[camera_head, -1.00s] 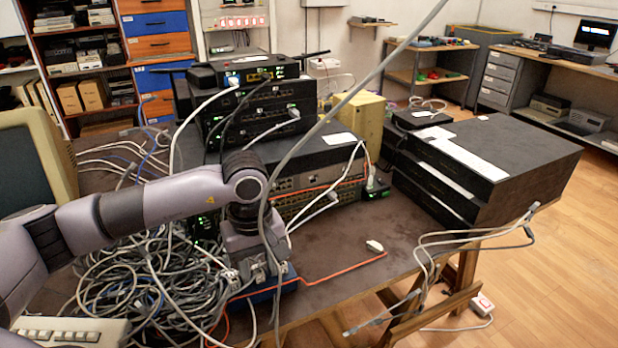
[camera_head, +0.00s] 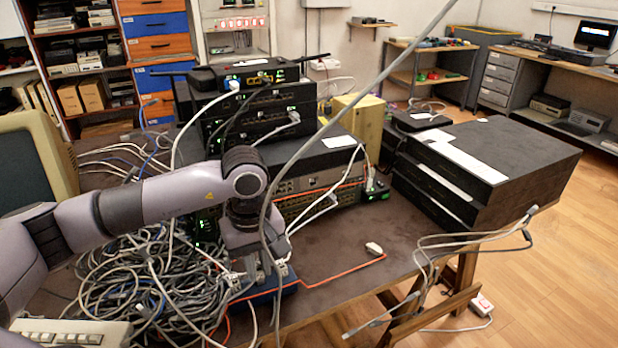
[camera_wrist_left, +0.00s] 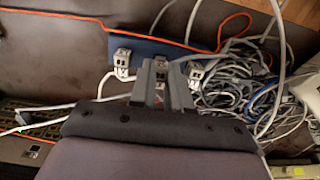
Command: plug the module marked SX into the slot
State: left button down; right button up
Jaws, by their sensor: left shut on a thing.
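My left gripper (camera_head: 262,275) points down over the blue mat (camera_head: 290,284) at the table's front. In the left wrist view its fingers (camera_wrist_left: 160,82) are shut on a small module, mostly hidden between them. Two pale modules stand on the mat, one to the left of the fingers (camera_wrist_left: 122,64) and one to the right (camera_wrist_left: 195,74). Their marks are too small to read, so I cannot tell which is SX. The network switch (camera_head: 325,178) with rows of ports stands behind the gripper. I cannot make out the slot. My right gripper is not in view.
A heap of tangled grey cables (camera_head: 130,285) lies left of the gripper. A thick grey cable (camera_head: 375,75) crosses in front of the arm. An orange cable (camera_head: 345,272) runs over the table to a small white plug (camera_head: 374,248). Black boxes (camera_head: 490,165) stand at the right.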

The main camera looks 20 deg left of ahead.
pick_arm(q)
jog(key=shift+r+p, duration=1.15)
jog(key=shift+r, duration=1.2)
